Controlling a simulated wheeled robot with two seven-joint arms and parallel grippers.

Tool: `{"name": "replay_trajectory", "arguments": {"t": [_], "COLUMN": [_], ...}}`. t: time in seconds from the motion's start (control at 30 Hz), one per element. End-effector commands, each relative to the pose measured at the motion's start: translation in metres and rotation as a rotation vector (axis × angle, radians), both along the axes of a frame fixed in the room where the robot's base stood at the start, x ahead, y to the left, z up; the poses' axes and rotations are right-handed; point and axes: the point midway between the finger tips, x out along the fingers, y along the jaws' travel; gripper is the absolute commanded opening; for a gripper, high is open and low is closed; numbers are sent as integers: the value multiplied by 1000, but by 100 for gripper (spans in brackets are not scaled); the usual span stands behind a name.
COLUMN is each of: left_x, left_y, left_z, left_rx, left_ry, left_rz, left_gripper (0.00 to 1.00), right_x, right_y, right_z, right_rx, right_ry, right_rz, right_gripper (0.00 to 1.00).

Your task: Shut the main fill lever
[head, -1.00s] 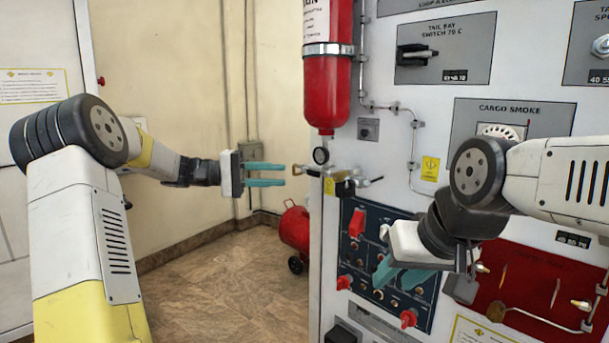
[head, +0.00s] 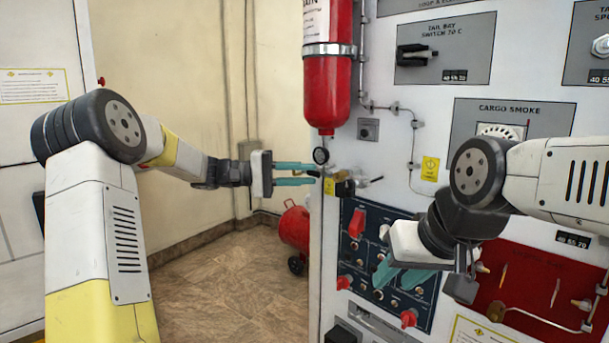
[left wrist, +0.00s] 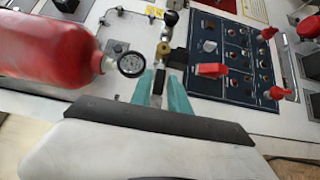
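The fill valve (head: 343,186), a small fitting with a dark body, sits on the panel's left edge below the red cylinder and gauge. In the left wrist view its brass part (left wrist: 164,50) shows ahead of the fingers, and a narrow lever end (left wrist: 159,82) lies between them. My left gripper (head: 314,173) is at the valve, its teal fingers apart on either side of the lever; it also shows in the left wrist view (left wrist: 161,76). Contact cannot be told. My right gripper (head: 396,284) is open and empty before the blue switch panel.
A red cylinder (head: 328,90) hangs above the valve, with a round gauge (head: 321,155) close to the left fingers. The blue panel (head: 352,257) with red switch covers lies below.

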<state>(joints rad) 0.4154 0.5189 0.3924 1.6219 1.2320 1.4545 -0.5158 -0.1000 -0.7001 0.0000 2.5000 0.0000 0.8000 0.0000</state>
Motion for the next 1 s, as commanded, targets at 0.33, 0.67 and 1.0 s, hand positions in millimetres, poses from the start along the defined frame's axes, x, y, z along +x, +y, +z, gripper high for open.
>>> {"name": "replay_trajectory", "arguments": {"t": [0.33,0.67,1.0], "left_x": [0,0,1], "left_y": [0,0,1], "left_z": [0,-2,-7], "left_rx": [2,76,281], "left_ry": [-2,-77,-282], "left_rz": [0,0,0], "left_gripper": [0,0,0], "right_x": [0,0,0], "right_y": [0,0,0], "right_z": [0,0,0], "right_rx": [0,0,0], "right_ry": [0,0,0], "right_rz": [0,0,0], "right_gripper": [36,36,36]}}
